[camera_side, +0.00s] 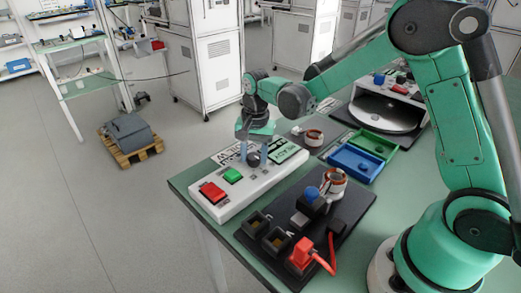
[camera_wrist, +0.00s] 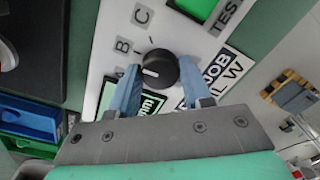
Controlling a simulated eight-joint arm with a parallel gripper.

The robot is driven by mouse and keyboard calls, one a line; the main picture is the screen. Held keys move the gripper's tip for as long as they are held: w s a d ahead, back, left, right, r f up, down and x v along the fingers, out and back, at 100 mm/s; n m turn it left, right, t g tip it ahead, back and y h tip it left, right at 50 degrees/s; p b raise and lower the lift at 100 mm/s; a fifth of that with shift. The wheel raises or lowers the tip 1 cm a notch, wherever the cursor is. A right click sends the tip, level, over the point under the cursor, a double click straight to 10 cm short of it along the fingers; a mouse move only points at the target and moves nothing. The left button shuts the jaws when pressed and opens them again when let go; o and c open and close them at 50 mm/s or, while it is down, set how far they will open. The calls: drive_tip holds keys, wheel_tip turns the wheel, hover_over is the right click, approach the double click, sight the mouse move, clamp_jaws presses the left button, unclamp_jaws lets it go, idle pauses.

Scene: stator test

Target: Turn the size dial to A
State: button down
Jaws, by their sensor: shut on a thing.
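The size dial (camera_wrist: 159,68) is a round black knob on the white test panel (camera_wrist: 95,60). My gripper (camera_wrist: 160,72) has its two blue fingers on either side of the dial and is shut on it. A white mark on the dial points left in the wrist view, roughly toward the A label (camera_wrist: 120,72). The B label (camera_wrist: 122,46) and C label (camera_wrist: 141,15) lie above it. In the side view, my gripper (camera_side: 254,150) points down over the far end of the panel (camera_side: 225,202), and the dial (camera_side: 253,159) shows at its fingertips.
The panel also has a green button (camera_side: 232,174) and a red button (camera_side: 212,192). A dark fixture board (camera_side: 345,222) with sockets and a red plug (camera_side: 301,252) lies to the right. Blue (camera_side: 352,163) and green trays stand beyond it.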

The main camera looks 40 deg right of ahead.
sight(255, 155)
drive_tip(key=n, duration=0.4)
drive_tip(key=shift+n, duration=2.1)
drive_tip(key=shift+c, duration=1.9)
unclamp_jaws()
drive_tip(key=shift+r, duration=0.1)
drive_tip(key=shift+d+r, duration=0.1)
drive_tip(key=shift+r, duration=2.65)
